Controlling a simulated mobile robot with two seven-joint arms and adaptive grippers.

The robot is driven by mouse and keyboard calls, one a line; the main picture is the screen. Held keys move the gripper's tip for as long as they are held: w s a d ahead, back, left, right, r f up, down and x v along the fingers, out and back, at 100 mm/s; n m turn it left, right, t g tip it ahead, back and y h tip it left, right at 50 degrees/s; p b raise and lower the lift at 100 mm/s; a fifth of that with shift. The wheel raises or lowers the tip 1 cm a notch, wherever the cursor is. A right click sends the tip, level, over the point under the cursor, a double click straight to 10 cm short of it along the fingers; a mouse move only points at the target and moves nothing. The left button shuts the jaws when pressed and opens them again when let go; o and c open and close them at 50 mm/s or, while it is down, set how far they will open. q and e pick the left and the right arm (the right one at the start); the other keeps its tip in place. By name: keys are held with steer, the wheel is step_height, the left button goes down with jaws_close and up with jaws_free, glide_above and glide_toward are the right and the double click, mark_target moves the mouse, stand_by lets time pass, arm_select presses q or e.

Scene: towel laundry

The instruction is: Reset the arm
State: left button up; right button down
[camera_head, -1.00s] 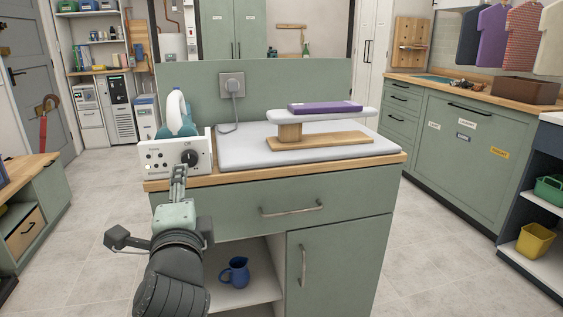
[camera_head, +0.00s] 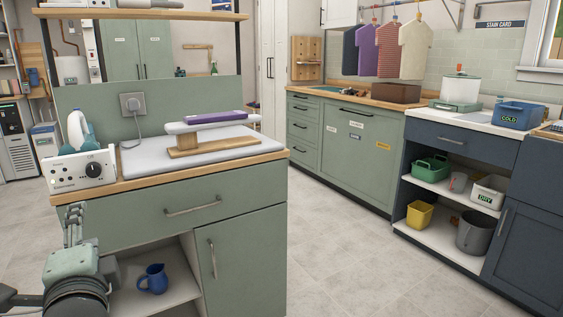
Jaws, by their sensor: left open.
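My left gripper (camera_head: 74,222) is in the lower left of the head view, in front of the green cabinet (camera_head: 245,245). The fingers overlap the cabinet front in the picture; I cannot tell the gap. My right gripper is out of view.
An iron (camera_head: 80,132) stands behind the control box. A small ironing board (camera_head: 212,122) with a folded purple towel (camera_head: 214,116) is on the worktop. A blue jug (camera_head: 153,279) sits on the open shelf. Floor (camera_head: 340,245) to the right is clear.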

arm_select(q)
step_height(320, 180, up, 5)
steer(key=a+m+t, duration=0.3)
steer(key=m, duration=0.2)
steer(key=w+a+f+n+g+h, duration=0.1)
steer(key=a+f+g, duration=0.15)
steer(key=f, duration=0.85)
steer(key=a+f+n+g+h, duration=0.1)
steer(key=a+f+n+g, duration=0.15)
steer(key=f, duration=0.85)
steer(key=w+a+f+n+g+h, duration=0.1)
steer(key=a+f+g, duration=0.15)
steer(key=f, duration=0.95)
steer(key=s+a+f+n+g+h, duration=0.1)
steer(key=s+a+f+n+g, duration=0.3)
steer(key=s+f, duration=0.75)
steer(key=s+a+f+n+g, duration=0.45)
steer(key=s+f, duration=0.45)
steer(key=f, duration=0.5)
steer(key=s+d+f+h, duration=0.1)
steer(key=d+f+h, duration=0.1)
steer(key=d, duration=0.9)
steer(key=s+d+f+n+h, duration=0.1)
steer(key=d+f, duration=0.4)
steer(key=d, duration=0.6)
steer(key=shift+s+d+n+h, duration=0.2)
steer(key=shift+s+n+h, duration=0.1)
steer(key=shift+s+h, duration=0.3)
steer(key=shift+f, duration=0.1)
